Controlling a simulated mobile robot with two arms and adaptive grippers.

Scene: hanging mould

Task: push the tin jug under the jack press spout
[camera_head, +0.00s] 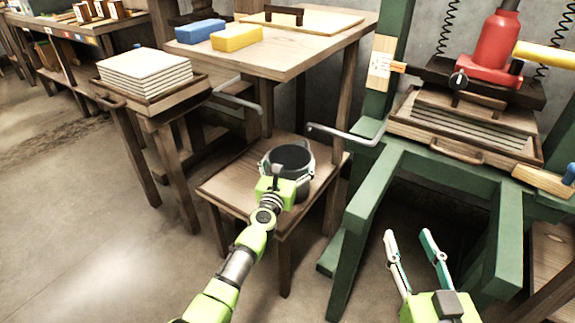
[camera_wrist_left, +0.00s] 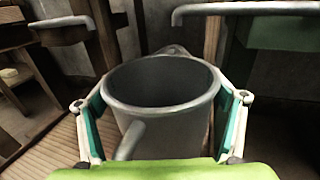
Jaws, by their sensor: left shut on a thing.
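The grey tin jug (camera_head: 290,155) stands upright on a low wooden stand (camera_head: 228,188). In the left wrist view the open-topped jug (camera_wrist_left: 160,82) sits between the fingers, its handle toward my palm. My left gripper (camera_head: 284,172) is shut around the jug's sides. The jack press spout (camera_head: 345,134) is a grey bent pipe reaching left from the green press frame, to the right of the jug. In the left wrist view the spout (camera_wrist_left: 245,9) shows at the upper right, beyond the jug. My right gripper (camera_head: 408,236) is open and empty in front of the press.
Another grey bent pipe (camera_head: 238,94) is on the left, by a small table with stacked sheets (camera_head: 147,72). A wooden table (camera_head: 290,52) with blue and yellow blocks stands behind the stand. The press carries a red jack (camera_head: 493,48) and a wooden tray (camera_head: 455,150).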

